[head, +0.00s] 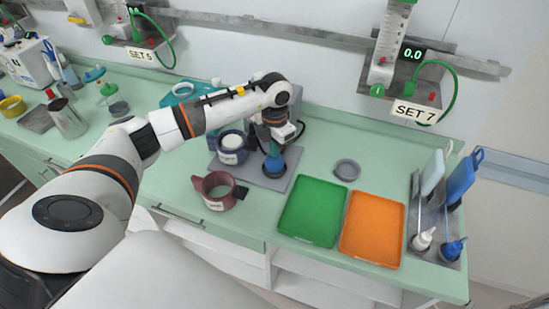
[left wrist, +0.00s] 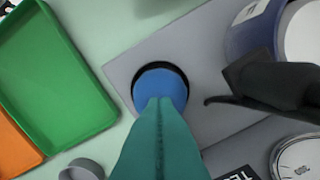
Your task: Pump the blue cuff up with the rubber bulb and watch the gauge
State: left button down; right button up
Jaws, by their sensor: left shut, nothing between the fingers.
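The rubber bulb shows as a round blue dome (left wrist: 160,88) in a dark ring on a grey plate (left wrist: 205,55). In the head view it is a blue shape (head: 273,165) under my left gripper (head: 272,150). The left gripper's teal fingers (left wrist: 160,125) are shut and point down at the bulb; they seem to touch its top, but I cannot be sure. The blue cuff (head: 231,148) is wrapped around a white cylinder left of the bulb. A round gauge (left wrist: 298,160) is cut off at the wrist view's lower right corner; its reading is not legible. My right gripper is out of view.
A dark red cuff (head: 216,191) lies in front of the plate. A green tray (head: 313,211) and an orange tray (head: 372,228) are to the right, with a grey ring (head: 347,170) behind them. A SET 7 panel (head: 413,112) reads 0.0.

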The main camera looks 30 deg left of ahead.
pick_arm(q)
jog(key=shift+f+b, duration=0.5)
jog(key=shift+f, duration=0.25)
jog(key=shift+r+p, duration=0.75)
jog(key=shift+r, duration=0.35)
jog(key=shift+f+b, duration=1.05)
jog(key=shift+f, duration=0.15)
jog(key=shift+r+p, duration=0.8)
jog(key=shift+r, duration=0.45)
jog(key=shift+f, duration=0.15)
